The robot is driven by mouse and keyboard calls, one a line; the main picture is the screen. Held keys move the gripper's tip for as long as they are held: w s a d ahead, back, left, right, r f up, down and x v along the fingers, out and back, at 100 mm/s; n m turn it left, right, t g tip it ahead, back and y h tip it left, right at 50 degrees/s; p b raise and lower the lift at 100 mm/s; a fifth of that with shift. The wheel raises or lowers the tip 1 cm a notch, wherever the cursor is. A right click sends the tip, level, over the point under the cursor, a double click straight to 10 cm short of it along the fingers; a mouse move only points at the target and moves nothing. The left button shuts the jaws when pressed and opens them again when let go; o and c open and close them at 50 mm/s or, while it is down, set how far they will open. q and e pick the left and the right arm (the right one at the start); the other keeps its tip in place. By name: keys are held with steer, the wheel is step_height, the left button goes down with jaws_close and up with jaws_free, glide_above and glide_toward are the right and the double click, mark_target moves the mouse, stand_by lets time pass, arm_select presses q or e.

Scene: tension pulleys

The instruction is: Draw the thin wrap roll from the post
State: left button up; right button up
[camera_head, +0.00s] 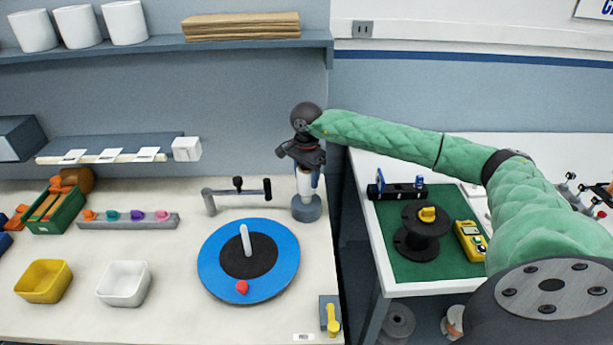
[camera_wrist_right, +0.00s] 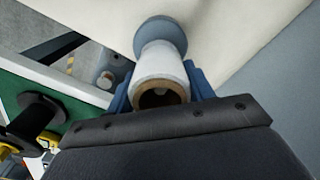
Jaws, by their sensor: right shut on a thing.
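The thin wrap roll (camera_head: 304,185) is a narrow white roll, upright at the right end of the bench. Below it is the round grey-blue base (camera_head: 306,209) of the post. In the right wrist view the roll (camera_wrist_right: 163,68) shows its brown hollow core end, with the base (camera_wrist_right: 158,32) beyond it. My right gripper (camera_head: 306,172) reaches down over the roll from above and is shut on its upper part, one blue finger on each side. The post itself is hidden, so I cannot tell how far the roll sits on it. My left gripper is out of view.
A blue turntable (camera_head: 215,275) with a white peg and a metal bracket with a dark handle (camera_head: 238,190) stand left of the roll. A side table with a green mat (camera_head: 390,235) and black spool (camera_head: 420,240) lies right, across a gap. A shelf (camera_head: 160,48) runs above.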

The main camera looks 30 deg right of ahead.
steer(key=shift+r, duration=0.15)
steer(key=shift+r, duration=1.55)
steer(key=shift+b, duration=0.4)
steer(key=shift+r, duration=1.75)
steer(key=shift+r, duration=0.1)
steer(key=shift+r+p, duration=0.45)
steer(key=shift+r, duration=0.7)
steer(key=shift+r, duration=0.1)
steer(key=shift+r+p, duration=0.3)
steer(key=shift+r, duration=1.65)
